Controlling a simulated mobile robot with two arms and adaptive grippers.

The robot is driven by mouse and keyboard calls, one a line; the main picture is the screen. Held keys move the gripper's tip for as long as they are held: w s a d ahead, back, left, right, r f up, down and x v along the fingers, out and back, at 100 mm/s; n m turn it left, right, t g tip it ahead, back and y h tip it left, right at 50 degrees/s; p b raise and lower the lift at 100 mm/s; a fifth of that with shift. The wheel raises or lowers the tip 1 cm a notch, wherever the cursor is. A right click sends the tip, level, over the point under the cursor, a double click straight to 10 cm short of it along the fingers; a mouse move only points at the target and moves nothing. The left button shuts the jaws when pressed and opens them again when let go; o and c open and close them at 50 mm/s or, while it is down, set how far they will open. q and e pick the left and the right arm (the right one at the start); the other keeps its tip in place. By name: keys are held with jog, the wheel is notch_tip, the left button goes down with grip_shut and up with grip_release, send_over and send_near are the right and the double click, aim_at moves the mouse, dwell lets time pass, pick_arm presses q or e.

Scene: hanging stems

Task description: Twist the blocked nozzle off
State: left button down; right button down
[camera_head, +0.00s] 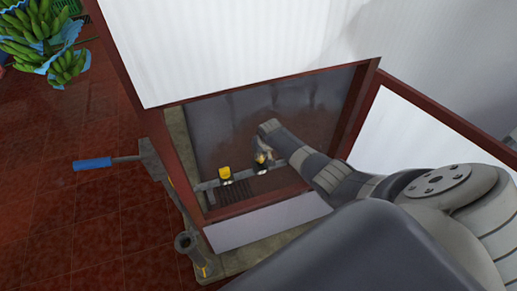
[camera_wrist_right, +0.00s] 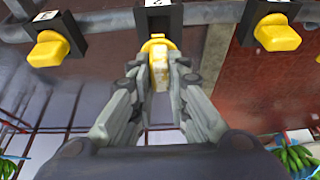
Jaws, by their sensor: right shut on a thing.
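In the right wrist view a yellow nozzle (camera_wrist_right: 158,48) with a pale, crusted-looking lower part sits under a dark block with a white label. My right gripper (camera_wrist_right: 160,90) is shut on this nozzle from below, with a finger on either side. In the head view my right arm reaches through the booth opening, and the right gripper (camera_head: 262,163) is small and partly hidden at the pipe. My left gripper is in neither view.
Other yellow nozzles hang to the left (camera_wrist_right: 57,48) and right (camera_wrist_right: 277,33) of it. Red frame posts (camera_head: 357,105) and white panels (camera_head: 230,45) bound the opening. A blue-handled lever (camera_head: 95,163) juts out left. Green bananas (camera_head: 35,30) hang at upper left.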

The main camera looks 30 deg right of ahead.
notch_tip(320, 180, up, 2)
jog(key=shift+r+p, duration=0.25)
jog(key=shift+p, duration=0.35)
jog(key=shift+r, duration=1.1)
jog(key=shift+s, duration=0.1)
